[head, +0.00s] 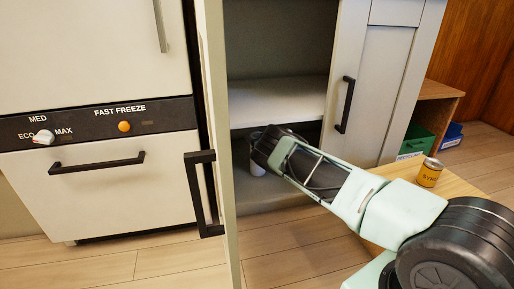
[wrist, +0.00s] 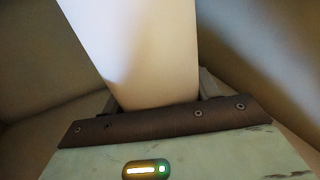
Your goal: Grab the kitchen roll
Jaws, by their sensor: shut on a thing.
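The kitchen roll (wrist: 135,50) is a plain white roll that fills the upper middle of the wrist view, tilted in the picture. My gripper (wrist: 158,98) is shut on it, with a jaw at each side of the roll. In the head view my gripper (head: 262,145) is inside the open cupboard, below the white shelf (head: 280,100). A small pale part of the roll (head: 257,168) shows just under the gripper there. The rest of the roll is hidden by my gripper and arm.
The open cupboard door (head: 222,130) stands close at the left of my arm. The other door (head: 370,85) is on the right. A yellow can (head: 429,172) stands on a wooden surface beside my arm. A fridge-freezer (head: 90,80) is at left.

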